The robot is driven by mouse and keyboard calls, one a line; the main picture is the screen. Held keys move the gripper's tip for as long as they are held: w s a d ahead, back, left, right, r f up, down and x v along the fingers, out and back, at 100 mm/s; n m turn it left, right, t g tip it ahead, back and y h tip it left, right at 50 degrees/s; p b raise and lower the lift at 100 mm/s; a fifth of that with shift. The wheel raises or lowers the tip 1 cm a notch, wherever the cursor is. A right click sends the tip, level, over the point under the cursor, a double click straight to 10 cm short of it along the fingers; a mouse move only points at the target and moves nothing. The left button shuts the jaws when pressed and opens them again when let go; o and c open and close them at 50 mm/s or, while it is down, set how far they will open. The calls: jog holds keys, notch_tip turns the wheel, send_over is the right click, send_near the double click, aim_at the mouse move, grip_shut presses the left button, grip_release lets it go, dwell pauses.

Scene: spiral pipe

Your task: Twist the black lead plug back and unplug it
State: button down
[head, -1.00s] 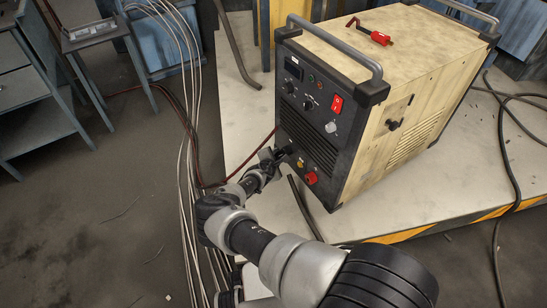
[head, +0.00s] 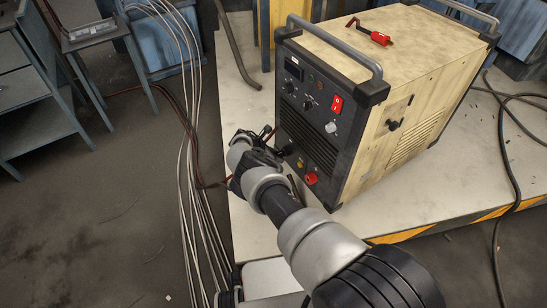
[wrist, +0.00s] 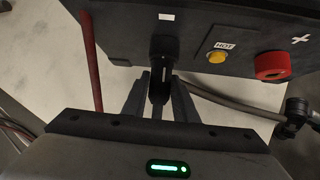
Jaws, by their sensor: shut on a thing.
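The black lead plug (wrist: 161,66) stands at the lower front panel of the welding machine (head: 310,120), under a small white label. In the wrist view its far end meets the panel, with no clear gap. My gripper (wrist: 159,92) is shut on the plug, one finger on each side. In the head view my gripper (head: 262,142) is at the left lower part of the panel, partly hidden by my own wrist. How far the plug sits in its socket cannot be told.
A red socket (wrist: 272,66) and a yellow button (wrist: 217,57) marked HOT are right of the plug. A red cable (wrist: 90,62) hangs left. A grey cable (wrist: 230,102) runs right, near a black fitting (wrist: 296,108). Pale cables (head: 190,170) lie left of the platform.

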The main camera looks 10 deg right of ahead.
jog(key=c, duration=1.7)
grip_release()
jog(key=shift+s+r+m+t+p, duration=0.1)
jog(key=shift+m+t+p, duration=0.25)
jog(key=shift+p, duration=1.1)
jog(key=shift+t+y+p, duration=0.4)
jog(key=shift+t+p, duration=0.15)
jog(key=shift+p, duration=0.5)
jog(key=shift+m+t+p, duration=0.35)
jog(key=shift+t+p, duration=0.25)
jog(key=shift+f+t+b, duration=0.3)
jog(key=shift+f+b, duration=0.05)
jog(key=shift+b, duration=0.2)
jog(key=shift+r+m+y, duration=0.1)
jog(key=shift+m+y, duration=0.2)
jog(key=shift+t+b, duration=0.3)
jog(key=shift+b, duration=0.35)
